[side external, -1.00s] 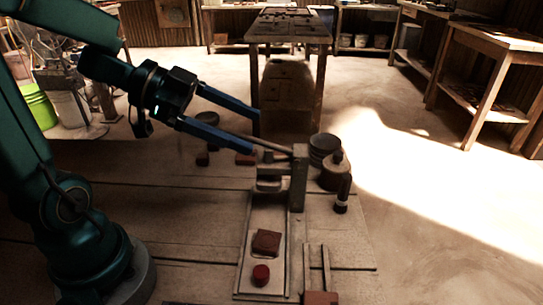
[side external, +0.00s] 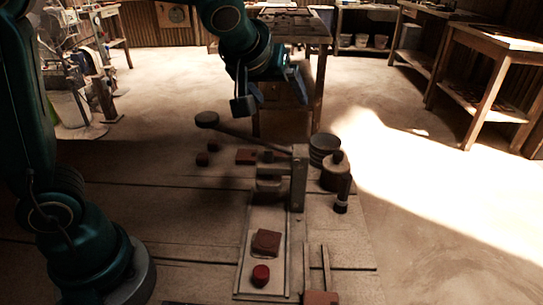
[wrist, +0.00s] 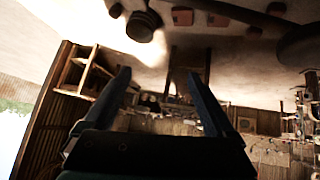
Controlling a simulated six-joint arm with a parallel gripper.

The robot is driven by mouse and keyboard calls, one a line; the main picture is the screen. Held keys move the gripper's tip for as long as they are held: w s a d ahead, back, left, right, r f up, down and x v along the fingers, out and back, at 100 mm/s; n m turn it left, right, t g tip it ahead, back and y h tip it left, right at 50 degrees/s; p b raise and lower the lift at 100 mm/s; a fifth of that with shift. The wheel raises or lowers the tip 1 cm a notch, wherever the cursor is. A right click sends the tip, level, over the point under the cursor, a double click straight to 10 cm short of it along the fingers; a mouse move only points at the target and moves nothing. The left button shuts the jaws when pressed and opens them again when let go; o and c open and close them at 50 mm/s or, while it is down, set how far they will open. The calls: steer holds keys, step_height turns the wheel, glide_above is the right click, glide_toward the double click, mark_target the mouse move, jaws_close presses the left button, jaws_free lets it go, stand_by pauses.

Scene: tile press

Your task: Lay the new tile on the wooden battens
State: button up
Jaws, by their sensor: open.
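Two thin wooden battens (side external: 326,262) lie at the front right of the bench, with a reddish tile (side external: 320,298) at their near end. Another flat reddish tile (side external: 246,156) lies behind, left of the press (side external: 299,180); I cannot tell which is the new one. The press lever (side external: 245,135) slants up to the left to a round knob. My gripper (side external: 279,100) is open and empty, above and behind the press. In the wrist view my gripper (wrist: 160,74) has its fingers spread with nothing between them.
A pale tray (side external: 263,213) runs forward from the press, holding a brown block (side external: 266,242) and a red round piece (side external: 261,275). Dark round weights (side external: 325,146) and a dark-handled tool (side external: 342,194) stand right of the press. Small reddish pieces (side external: 202,159) lie left. The bench's left front is clear.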

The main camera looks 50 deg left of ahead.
steer(key=s+d+f+g+h, duration=0.1)
steer(key=s+d+f+g, duration=0.1)
steer(key=s+d+g, duration=0.3)
steer(key=g+h, duration=0.2)
glide_toward(267, 240)
step_height(267, 240, down, 3)
steer(key=shift+w+d+f, duration=0.1)
steer(key=shift+f, duration=0.1)
steer(key=shift+w+f, duration=0.1)
steer(key=shift+f, duration=1.1)
steer(key=shift+w+f, duration=0.15)
steer(key=shift+f, duration=1.1)
steer(key=shift+c, duration=0.3)
